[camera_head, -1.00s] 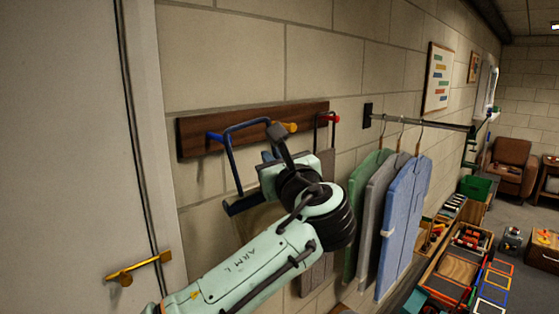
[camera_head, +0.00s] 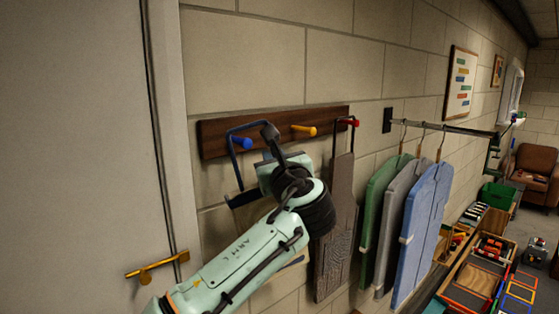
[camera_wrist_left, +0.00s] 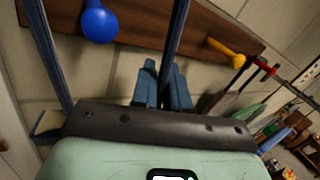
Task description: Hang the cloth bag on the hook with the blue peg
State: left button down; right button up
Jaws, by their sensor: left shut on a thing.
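The blue peg (camera_head: 241,143) is at the left end of a brown wall board (camera_head: 212,138); it also shows in the left wrist view (camera_wrist_left: 98,22). The cloth bag's dark blue handle (camera_head: 233,168) forms a tall loop that frames the blue peg in both views. Its straps (camera_wrist_left: 178,40) pass on either side of the peg's round end. I cannot tell whether the peg goes through the loop. My left gripper (camera_head: 268,156) is shut on the bag, below and right of the peg. Its fingers show in the left wrist view (camera_wrist_left: 165,88). My arm hides most of the bag.
A yellow peg (camera_head: 303,130) and a red peg (camera_head: 350,122) follow rightward on the board. A grey-brown bag (camera_head: 336,230) hangs below the red peg. Green, grey and blue garments (camera_head: 420,230) hang from a rail farther right. A door with a brass handle (camera_head: 158,266) is left.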

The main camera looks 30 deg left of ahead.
pick_arm(q)
jog(key=shift+w+a+f, duration=0.2)
jog(key=shift+a+f, duration=0.05)
jog(key=shift+a, duration=0.4)
jog(key=shift+w+a+f, duration=0.15)
jog(key=shift+a+f, duration=0.15)
jog(key=shift+a, duration=0.4)
jog(key=shift+w+a+f, duration=0.2)
jog(key=shift+a+f, duration=0.05)
jog(key=shift+a, duration=0.4)
jog(key=shift+f, duration=0.1)
